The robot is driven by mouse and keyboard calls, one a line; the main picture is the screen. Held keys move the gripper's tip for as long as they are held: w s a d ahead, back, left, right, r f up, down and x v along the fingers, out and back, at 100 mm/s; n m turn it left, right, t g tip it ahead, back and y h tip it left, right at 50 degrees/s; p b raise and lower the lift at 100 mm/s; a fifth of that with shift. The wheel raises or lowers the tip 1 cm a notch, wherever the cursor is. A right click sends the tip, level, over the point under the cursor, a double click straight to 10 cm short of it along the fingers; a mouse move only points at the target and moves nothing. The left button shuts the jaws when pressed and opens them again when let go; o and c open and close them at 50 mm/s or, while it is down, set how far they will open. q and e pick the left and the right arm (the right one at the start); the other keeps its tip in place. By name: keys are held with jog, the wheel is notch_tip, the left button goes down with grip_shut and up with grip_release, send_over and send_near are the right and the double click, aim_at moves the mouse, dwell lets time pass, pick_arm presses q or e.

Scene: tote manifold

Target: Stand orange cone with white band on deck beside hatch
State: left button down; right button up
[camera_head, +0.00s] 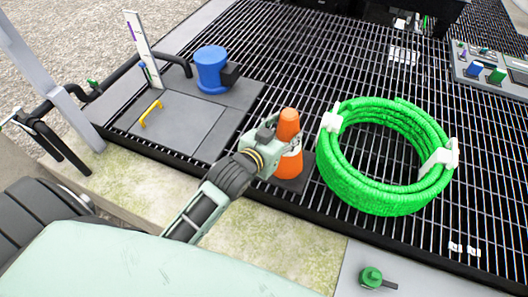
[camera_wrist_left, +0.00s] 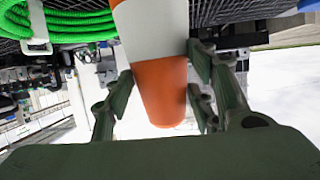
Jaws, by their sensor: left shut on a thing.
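The orange cone with a white band (camera_head: 288,163) is upright, its dark base at the grating deck (camera_head: 300,55), between the hatch and the green hose coil. My left gripper (camera_head: 280,143) is shut on the cone near its white band. In the left wrist view the cone (camera_wrist_left: 162,90) fills the middle, with the fingers of my left gripper (camera_wrist_left: 160,90) on both sides of it. The grey hatch (camera_head: 176,124) with a yellow handle lies to the left of the cone. Whether the cone's base touches the deck is hard to tell. My right gripper is not seen.
A coiled green hose (camera_head: 350,185) with white straps lies close to the right of the cone. A blue capped fitting (camera_head: 211,70) and a white marked post (camera_head: 143,48) stand behind the hatch. A green knob (camera_head: 371,277) is at the front edge.

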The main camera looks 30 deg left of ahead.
pick_arm(q)
jog(key=w+a+f, duration=0.2)
jog(key=w, duration=0.1)
jog(key=shift+w+a, duration=0.2)
jog(key=shift+a, duration=0.2)
jog(key=w+a+f+b, duration=0.1)
jog(key=w+a+f, duration=0.3)
jog(key=a+f, duration=0.6)
jog(key=shift+w+f, duration=0.25)
jog(key=shift+f, duration=0.1)
jog(key=c, duration=0.7)
grip_release()
jog(key=shift+s, duration=0.1)
jog(key=shift+c, duration=0.2)
jog(key=p+v, duration=0.1)
jog(key=v, duration=1.1)
